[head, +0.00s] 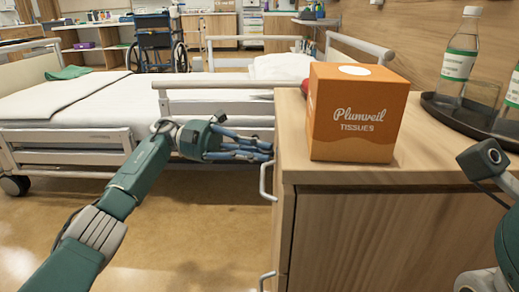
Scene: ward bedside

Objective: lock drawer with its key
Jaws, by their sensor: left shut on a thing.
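The wooden bedside cabinet (400,225) stands at the right, its drawer fronts facing left and seen almost edge-on. A pale upper drawer handle (265,184) and a lower handle (266,280) stick out from them. My left gripper (268,151) is at the upper drawer front, just above the upper handle, with its fingers pointing right. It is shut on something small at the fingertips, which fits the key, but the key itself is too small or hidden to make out. The lock is hidden too. Of my right arm only links show at the right edge.
On the cabinet top stand an orange tissue box (352,118), a red item (304,88) partly behind it, and a dark tray (440,112) with bottles and a glass. A bed (70,110) lies behind my left arm; a wheelchair (155,42) stands farther back.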

